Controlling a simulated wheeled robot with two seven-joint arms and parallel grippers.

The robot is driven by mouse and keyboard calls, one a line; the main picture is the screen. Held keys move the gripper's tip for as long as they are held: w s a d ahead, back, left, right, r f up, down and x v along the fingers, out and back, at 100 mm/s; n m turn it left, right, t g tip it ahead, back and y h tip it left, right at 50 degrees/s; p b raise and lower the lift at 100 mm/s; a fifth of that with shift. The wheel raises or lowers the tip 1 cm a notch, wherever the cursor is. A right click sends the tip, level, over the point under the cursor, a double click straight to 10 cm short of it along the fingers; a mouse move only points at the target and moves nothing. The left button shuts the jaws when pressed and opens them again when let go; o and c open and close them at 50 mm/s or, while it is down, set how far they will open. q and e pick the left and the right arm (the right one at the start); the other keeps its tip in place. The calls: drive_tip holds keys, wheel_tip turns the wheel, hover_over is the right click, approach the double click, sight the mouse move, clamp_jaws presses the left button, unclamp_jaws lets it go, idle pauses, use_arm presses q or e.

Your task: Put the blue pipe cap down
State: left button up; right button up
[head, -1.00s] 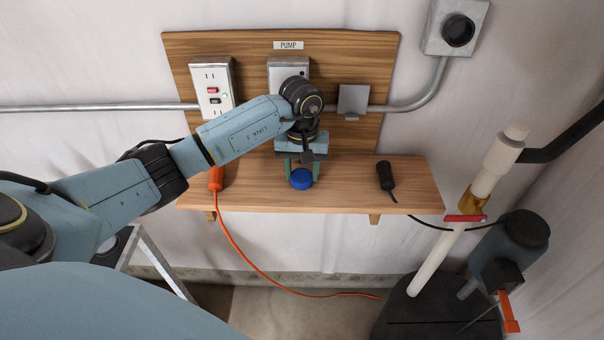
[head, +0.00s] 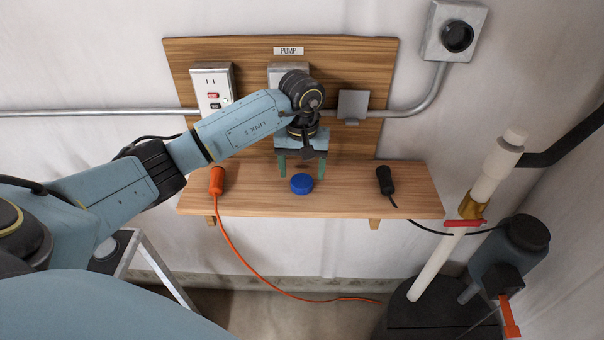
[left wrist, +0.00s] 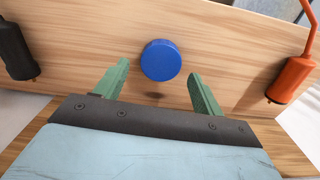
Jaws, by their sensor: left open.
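The blue pipe cap (head: 301,184) rests on the wooden shelf (head: 345,200), near the middle of its depth. It also shows in the left wrist view (left wrist: 161,60), just beyond the fingertips. My left gripper (head: 301,170) is open, its two green fingers spread wide on either side of the cap and apart from it. In the left wrist view the left gripper (left wrist: 157,84) has clear gaps between each finger and the cap. My right gripper is not in view.
An orange plug (head: 217,180) with an orange cord lies on the shelf left of the cap. A black plug (head: 385,180) lies to the right. Behind stand an outlet box (head: 212,88) and the PUMP board (head: 370,70). A white pipe (head: 435,265) rises at the right.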

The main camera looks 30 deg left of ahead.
sight(302, 179)
use_arm(q)
wheel_tip(302, 179, up, 10)
idle(0.3)
idle(0.4)
